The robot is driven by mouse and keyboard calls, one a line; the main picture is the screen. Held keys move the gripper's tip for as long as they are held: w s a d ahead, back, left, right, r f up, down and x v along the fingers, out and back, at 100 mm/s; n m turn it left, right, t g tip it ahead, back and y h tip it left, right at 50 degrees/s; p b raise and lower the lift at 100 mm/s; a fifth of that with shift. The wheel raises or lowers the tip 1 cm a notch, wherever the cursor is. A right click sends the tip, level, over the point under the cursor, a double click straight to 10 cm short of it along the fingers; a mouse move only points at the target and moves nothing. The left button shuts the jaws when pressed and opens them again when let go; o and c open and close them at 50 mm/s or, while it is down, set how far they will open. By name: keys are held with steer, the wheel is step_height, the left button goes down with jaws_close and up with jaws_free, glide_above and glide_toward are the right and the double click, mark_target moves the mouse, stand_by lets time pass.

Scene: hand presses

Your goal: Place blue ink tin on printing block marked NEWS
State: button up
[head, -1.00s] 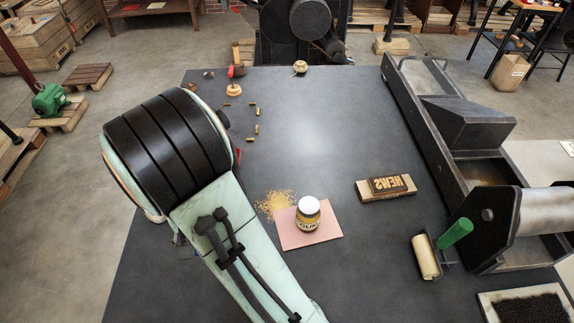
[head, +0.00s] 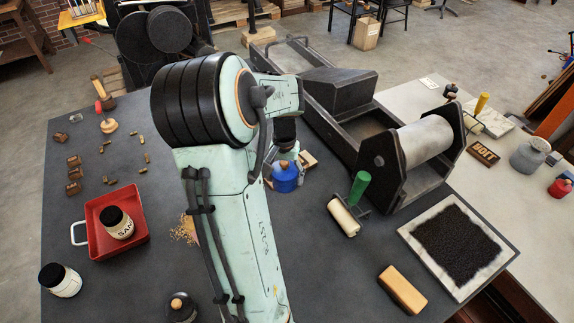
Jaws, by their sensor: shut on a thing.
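The blue ink tin (head: 286,179) is near the middle of the head view, below the end of my arm. My gripper (head: 287,157) is shut on its top; the fingers are small and partly hidden by my wrist. The wooden printing block (head: 308,161) shows only as a small pale piece behind and right of the tin. Its NEWS lettering is hidden. I cannot tell whether the tin touches the block or hangs above it.
A green-handled roller (head: 346,207) lies right of the tin, beside the dark press (head: 385,165). A tan bar (head: 403,290) and a black inked tray (head: 416,228) are at front right. A red tray (head: 92,232) with a jar (head: 116,223) is left.

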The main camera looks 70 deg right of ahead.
steer(key=w+d+f, duration=0.1)
steer(key=d+f, duration=0.2)
steer(key=d, duration=0.1)
steer(key=w+d+f, duration=0.1)
steer(key=d+f, duration=0.2)
steer(key=d, duration=0.1)
steer(key=w+d+f, duration=0.1)
steer(key=d+f, duration=0.2)
steer(key=d, duration=0.1)
steer(key=shift+w+d+f, duration=0.15)
steer(key=shift+f, duration=1.65)
steer(key=shift+f, duration=0.15)
steer(key=o, duration=1.2)
step_height(320, 180, up, 12)
steer(key=shift+r, duration=0.2)
